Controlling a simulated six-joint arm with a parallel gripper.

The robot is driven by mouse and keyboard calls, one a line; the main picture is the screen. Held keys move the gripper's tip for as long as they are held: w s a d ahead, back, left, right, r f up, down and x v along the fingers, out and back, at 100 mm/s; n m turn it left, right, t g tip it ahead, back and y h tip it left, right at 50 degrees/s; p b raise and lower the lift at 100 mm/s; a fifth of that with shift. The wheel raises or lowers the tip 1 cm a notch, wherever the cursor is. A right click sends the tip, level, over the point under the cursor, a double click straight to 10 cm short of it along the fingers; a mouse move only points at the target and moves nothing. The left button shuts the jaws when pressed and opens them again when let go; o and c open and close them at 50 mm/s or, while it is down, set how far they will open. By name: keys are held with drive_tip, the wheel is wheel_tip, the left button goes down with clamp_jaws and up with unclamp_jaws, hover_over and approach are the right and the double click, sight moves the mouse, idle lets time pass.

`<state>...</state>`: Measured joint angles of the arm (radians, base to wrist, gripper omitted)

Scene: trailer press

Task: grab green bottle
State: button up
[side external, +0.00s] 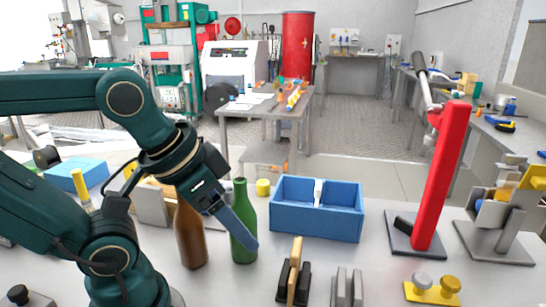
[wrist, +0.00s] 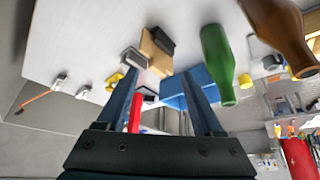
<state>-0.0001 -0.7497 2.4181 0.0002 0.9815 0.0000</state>
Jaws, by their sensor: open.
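The green bottle (side external: 243,225) stands upright on the table, just right of a brown bottle (side external: 190,232). My gripper (side external: 250,240) is in front of the green bottle in the side view, and one finger crosses over part of it. In the wrist view, which is turned over, the green bottle (wrist: 220,62) is to the right of the fingers, outside the gap. My gripper (wrist: 158,92) is open there with nothing between its fingers. The brown bottle (wrist: 280,35) is farther right.
A blue bin (side external: 317,222) with a divider stands right of the green bottle. A wooden-handled clamp-like piece (side external: 294,275) is at the front. A red upright post (side external: 442,178) stands farther right, with yellow knobs (side external: 432,289) before it. A small yellow cylinder (side external: 263,188) is behind.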

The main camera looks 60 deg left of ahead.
wheel_tip(320, 180, up, 4)
drive_tip(key=f, duration=0.1)
drive_tip(key=m+t+y, duration=0.1)
drive_tip(key=m+y, duration=0.9)
drive_tip(key=m, duration=1.5)
hover_over(239, 190)
drive_tip(key=shift+d+r, duration=0.25)
drive_tip(key=shift+d, duration=0.05)
wheel_tip(239, 190, down, 5)
drive_tip(key=shift+s+a+f, duration=0.1)
drive_tip(key=shift+f, duration=0.45)
drive_tip(key=shift+x, duration=2.55)
